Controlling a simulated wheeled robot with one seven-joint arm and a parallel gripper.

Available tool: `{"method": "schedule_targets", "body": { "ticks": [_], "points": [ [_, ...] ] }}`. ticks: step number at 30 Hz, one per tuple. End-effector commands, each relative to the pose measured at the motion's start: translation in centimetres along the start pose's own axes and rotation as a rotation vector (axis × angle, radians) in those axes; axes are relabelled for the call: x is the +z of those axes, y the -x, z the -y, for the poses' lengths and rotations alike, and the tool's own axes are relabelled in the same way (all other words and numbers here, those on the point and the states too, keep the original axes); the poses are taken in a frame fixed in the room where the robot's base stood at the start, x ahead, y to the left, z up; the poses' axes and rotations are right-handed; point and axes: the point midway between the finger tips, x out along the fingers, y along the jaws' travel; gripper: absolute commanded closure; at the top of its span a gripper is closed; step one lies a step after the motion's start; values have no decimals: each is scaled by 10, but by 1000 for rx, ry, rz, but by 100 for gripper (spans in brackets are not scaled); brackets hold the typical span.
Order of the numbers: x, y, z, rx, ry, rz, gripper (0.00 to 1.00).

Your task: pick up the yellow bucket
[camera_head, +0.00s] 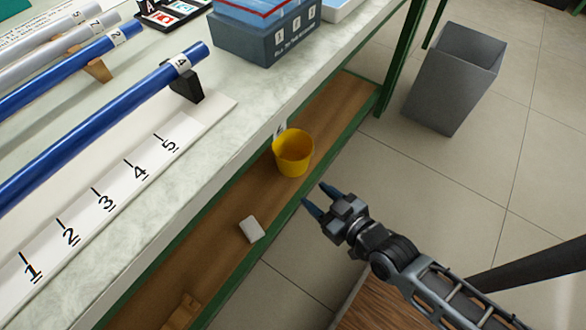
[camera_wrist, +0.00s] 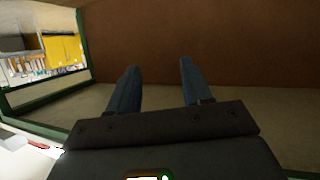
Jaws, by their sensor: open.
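The yellow bucket (camera_head: 293,155) stands upright on the brown lower shelf, below and in front of the worktop's edge. Its open top faces up, and it looks empty. My gripper (camera_head: 317,198) is open in the head view, apart from the bucket, to its lower right near the green shelf rail. The wrist view shows my two dark blue fingers (camera_wrist: 156,88) spread with nothing between them. I cannot make out the bucket for sure in the wrist view.
The lower shelf (camera_head: 215,235) has a green rim and carries a white block (camera_head: 251,229) and a wooden piece (camera_head: 183,312). The worktop (camera_head: 245,115) overhangs behind the bucket, with blue rods (camera_head: 100,120) and a box (camera_head: 265,38) on it. A grey bin (camera_head: 450,85) stands on the tiled floor.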

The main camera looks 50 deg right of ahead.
Motion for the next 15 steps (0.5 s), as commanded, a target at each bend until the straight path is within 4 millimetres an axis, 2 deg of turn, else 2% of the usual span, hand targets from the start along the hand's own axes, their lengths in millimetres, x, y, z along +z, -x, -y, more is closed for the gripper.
{"method": "schedule_targets", "body": {
  "ticks": [1, 6, 10, 12, 15],
  "points": [
    [34, -38, -5, 23, -6, 3, 51],
    [87, -133, -27, 79, -15, 29, 51],
    [109, -187, -44, 108, -25, 43, 51],
    [116, -207, -51, 117, -28, 50, 51],
    [120, -225, -58, 127, -31, 55, 51]
  ]
}}
